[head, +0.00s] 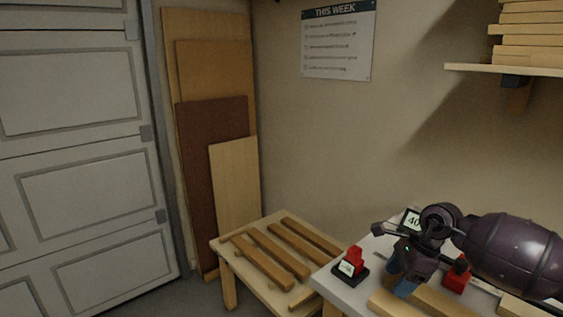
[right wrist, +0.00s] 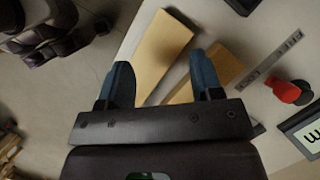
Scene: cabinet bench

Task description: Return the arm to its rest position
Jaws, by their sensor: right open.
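My right arm comes in from the right in the head view, and its gripper (head: 402,280) hangs over the white bench top (head: 330,279). In the right wrist view the blue fingers of this gripper (right wrist: 163,80) are spread apart with nothing held between them. A light wooden piece (right wrist: 163,43) lies on the bench beyond the fingertips. A second wooden piece (right wrist: 222,66) is partly hidden behind one finger. My left gripper is not in view.
A red item on a black labelled base (head: 350,268) stands on the bench's left end, and another red item (head: 457,278) is beside my arm. A "40" sign (head: 411,219) stands behind the gripper. A low table (head: 229,240) with several wooden slats is left.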

